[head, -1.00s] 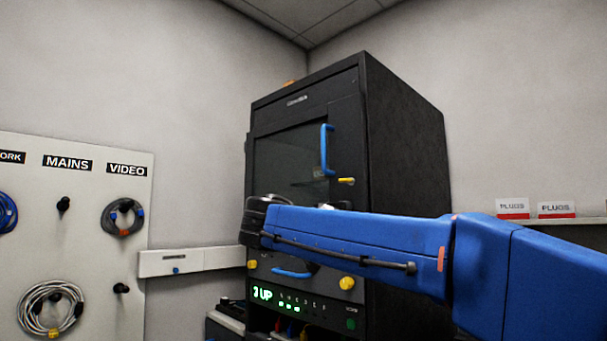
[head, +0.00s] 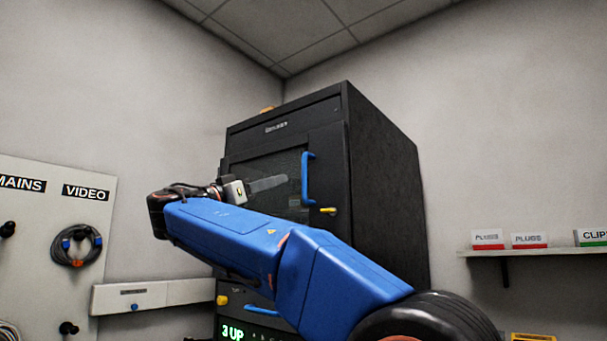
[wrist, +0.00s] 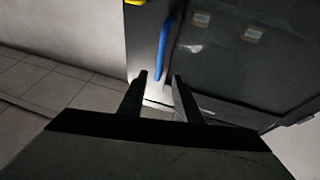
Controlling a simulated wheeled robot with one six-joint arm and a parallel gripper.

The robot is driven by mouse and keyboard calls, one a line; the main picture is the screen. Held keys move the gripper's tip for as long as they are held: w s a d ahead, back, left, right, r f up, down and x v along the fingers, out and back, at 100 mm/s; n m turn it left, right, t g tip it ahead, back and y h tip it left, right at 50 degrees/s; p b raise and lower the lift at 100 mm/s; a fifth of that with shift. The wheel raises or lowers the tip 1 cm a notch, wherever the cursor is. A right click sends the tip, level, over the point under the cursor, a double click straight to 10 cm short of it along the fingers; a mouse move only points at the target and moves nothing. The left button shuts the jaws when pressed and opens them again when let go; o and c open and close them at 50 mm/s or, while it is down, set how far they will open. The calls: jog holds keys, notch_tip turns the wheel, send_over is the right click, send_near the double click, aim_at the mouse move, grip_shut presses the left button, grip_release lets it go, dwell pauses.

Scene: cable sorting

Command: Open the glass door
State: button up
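The glass door (head: 262,157) is the dark upper front of a black cabinet and looks shut. Its upright blue handle (head: 306,179) is on the right side of the door. A yellow latch (head: 328,210) sits just below and right of the handle. My gripper (head: 284,180) points at the handle from the left, in front of the glass. In the wrist view my gripper (wrist: 160,75) is open, its two fingers apart and empty. There the blue handle (wrist: 165,45) lies ahead, roughly in line with the gap; I cannot tell whether it is between the fingers.
A pegboard with cables (head: 76,246) and a white wall rail (head: 150,294) are at left. A shelf (head: 540,251) with labelled boxes is at right. A lower blue handle (head: 262,338) and yellow knob (head: 222,300) show beneath my arm.

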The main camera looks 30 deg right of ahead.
aim_at(303, 173)
jog(key=x, duration=1.2)
jog(key=shift+d, duration=0.3)
jog(key=shift+c, duration=0.3)
grip_shut()
